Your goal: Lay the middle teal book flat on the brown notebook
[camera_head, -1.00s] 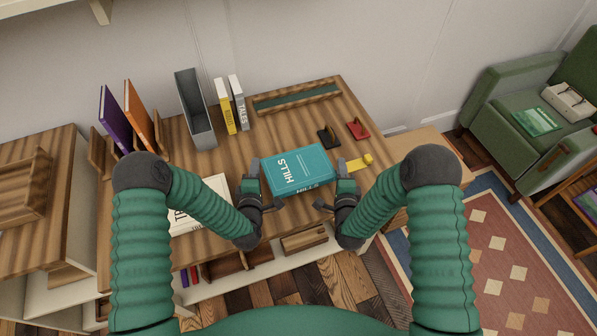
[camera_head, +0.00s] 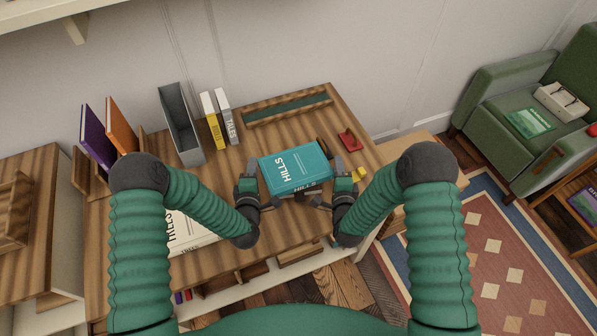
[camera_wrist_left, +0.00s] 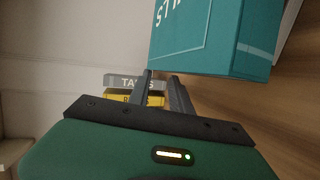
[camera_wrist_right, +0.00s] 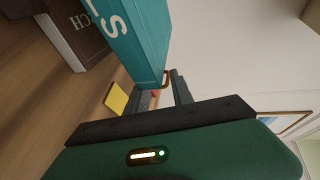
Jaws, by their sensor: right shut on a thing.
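The teal book (camera_head: 296,166), titled HILLS, is cover up between my two grippers, roughly level. It also shows in the left wrist view (camera_wrist_left: 215,35) and the right wrist view (camera_wrist_right: 140,40). My right gripper (camera_head: 343,186) is shut on its right side. My left gripper (camera_head: 248,187) is at its left side; its fingers show a gap, but their hold on the book is unclear. A brown notebook (camera_wrist_right: 80,28) with pale pages lies on the wood in the right wrist view, partly behind the teal book. I cannot make it out in the head view.
A red item (camera_head: 350,140) and a yellow item (camera_head: 357,174) are to the right. A grey file holder (camera_head: 181,125), yellow book (camera_head: 212,122) and grey TALES book (camera_head: 227,116) stand behind.

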